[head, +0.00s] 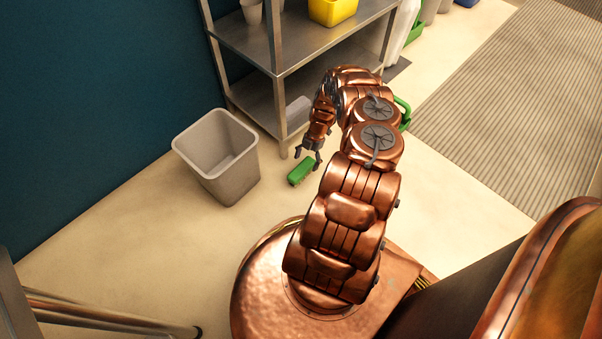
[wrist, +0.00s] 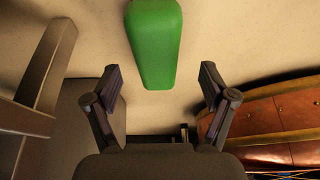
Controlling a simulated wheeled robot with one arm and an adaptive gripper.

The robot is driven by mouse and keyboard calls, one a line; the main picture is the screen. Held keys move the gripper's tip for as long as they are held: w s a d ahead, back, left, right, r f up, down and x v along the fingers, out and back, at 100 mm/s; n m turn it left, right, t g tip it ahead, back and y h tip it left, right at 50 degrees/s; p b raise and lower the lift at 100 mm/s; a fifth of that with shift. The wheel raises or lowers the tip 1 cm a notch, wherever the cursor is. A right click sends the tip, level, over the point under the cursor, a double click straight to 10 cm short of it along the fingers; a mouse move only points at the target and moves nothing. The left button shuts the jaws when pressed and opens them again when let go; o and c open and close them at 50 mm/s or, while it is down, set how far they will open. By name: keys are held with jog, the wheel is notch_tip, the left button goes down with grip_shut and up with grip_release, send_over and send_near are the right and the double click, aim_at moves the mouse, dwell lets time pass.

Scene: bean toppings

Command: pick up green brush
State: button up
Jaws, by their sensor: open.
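The green brush (head: 301,171) lies on the floor between the grey bin and my arm. In the wrist view the green brush (wrist: 155,42) shows at the top centre as a smooth green block. Its far end runs out of the frame. My gripper (head: 309,155) is above the floor close by the brush in the head view. In the wrist view my gripper (wrist: 160,84) is open, with its two fingers apart. The near end of the brush shows centred between the fingertips, and nothing is held. I cannot tell how high the fingers are above it.
A grey bin (head: 217,158) stands left of the brush. A metal shelf (head: 264,42) is behind, with its front leg close to my gripper, and a yellow container (head: 332,10) sits on it. A ribbed mat (head: 521,110) lies right. Open floor lies in front of the bin.

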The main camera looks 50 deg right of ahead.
aim_at(303, 167)
jog(key=shift+b+x, duration=1.35)
jog(key=shift+x, duration=1.25)
jog(key=shift+w+a+r, duration=0.15)
jog(key=shift+a, duration=0.05)
jog(key=shift+c, duration=0.2)
jog(key=c, duration=1.3)
jog(key=shift+r, duration=0.1)
notch_tip(303, 167, up, 4)
jog(key=p, duration=0.2)
jog(key=shift+p, duration=0.4)
jog(key=s+p, duration=0.2)
jog(key=s, duration=0.3)
jog(key=s+p, duration=0.1)
jog(key=s, duration=0.4)
jog(key=s+d+p, duration=0.1)
jog(key=s+p, duration=0.1)
jog(key=s, duration=0.4)
jog(key=shift+r+p, duration=0.3)
jog(key=shift+r, duration=0.1)
